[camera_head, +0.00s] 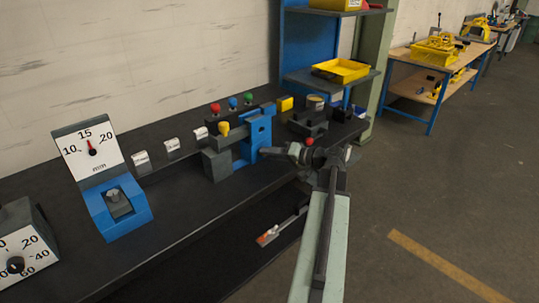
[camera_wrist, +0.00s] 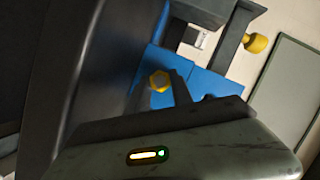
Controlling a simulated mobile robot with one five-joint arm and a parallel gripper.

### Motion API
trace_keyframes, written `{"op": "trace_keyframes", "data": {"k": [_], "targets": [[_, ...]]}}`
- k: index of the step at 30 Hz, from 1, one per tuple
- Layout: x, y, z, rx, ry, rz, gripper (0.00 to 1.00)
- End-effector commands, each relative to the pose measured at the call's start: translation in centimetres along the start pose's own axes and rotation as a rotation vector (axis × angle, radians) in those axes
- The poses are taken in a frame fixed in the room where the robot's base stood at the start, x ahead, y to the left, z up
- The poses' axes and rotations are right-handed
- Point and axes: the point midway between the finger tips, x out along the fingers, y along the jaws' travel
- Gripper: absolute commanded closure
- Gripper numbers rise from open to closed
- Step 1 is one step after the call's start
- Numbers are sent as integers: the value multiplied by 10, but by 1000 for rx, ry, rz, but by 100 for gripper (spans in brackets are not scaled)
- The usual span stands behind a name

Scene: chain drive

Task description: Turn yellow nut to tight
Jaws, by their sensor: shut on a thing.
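The yellow nut (camera_wrist: 159,81) shows in the wrist view on the front of a blue bracket (camera_wrist: 205,82). A dark finger of my gripper (camera_wrist: 172,86) lies right along the nut's right side; the other finger is hard to make out against the dark parts. My gripper is shut on the nut. In the head view, my gripper (camera_head: 268,152) reaches left to the lower part of the blue bracket (camera_head: 258,130), and the nut is hidden there. Any tightness mark on the nut is too small to read.
A yellow knob (camera_head: 224,128) stands on a grey block left of the bracket; it also shows in the wrist view (camera_wrist: 257,43). Red, blue and green knobs stand behind. A tool with an orange end (camera_head: 268,235) lies below the bench top.

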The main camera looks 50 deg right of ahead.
Motion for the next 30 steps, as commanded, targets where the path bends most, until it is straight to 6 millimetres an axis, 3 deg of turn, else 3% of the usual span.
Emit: {"op": "trace_keyframes", "data": {"k": [4,5,7,17,30], "targets": [[0,0,1,-1,-2,2,100],[0,0,1,-1,-2,2,70],[0,0,1,-1,-2,1,51],[-3,0,0,-1,0,1,51],[-74,0,-1,-1,1,2,51]]}}
